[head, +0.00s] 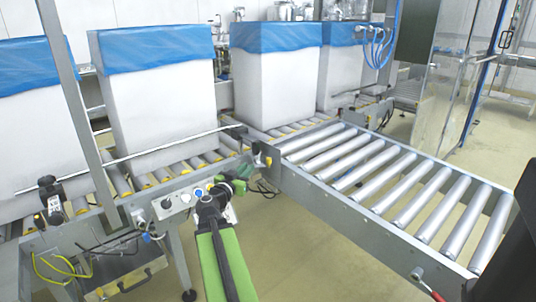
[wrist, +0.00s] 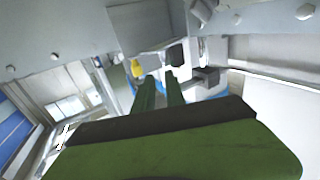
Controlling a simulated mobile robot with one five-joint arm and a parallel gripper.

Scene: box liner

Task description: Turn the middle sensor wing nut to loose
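My gripper (head: 240,178) is at the conveyor's side rail, near a grey end plate with a yellow knob (head: 268,161). In the wrist view its two green fingers (wrist: 160,76) are a little apart, with nothing clearly held between them. A yellow part (wrist: 136,68) lies just beyond and left of the fingertips, and a small black part (wrist: 176,55) just beyond and right. I cannot tell which part is the middle sensor wing nut, nor its turned position. A black and yellow sensor-like device (head: 53,207) is on the rail at the far left.
White boxes with blue liners, including a middle one (head: 160,110), stand on the roller conveyor behind the rail. An empty roller conveyor (head: 385,190) extends right. A control box with buttons (head: 172,205) is left of my gripper. A grey upright post (head: 75,95) stands at left.

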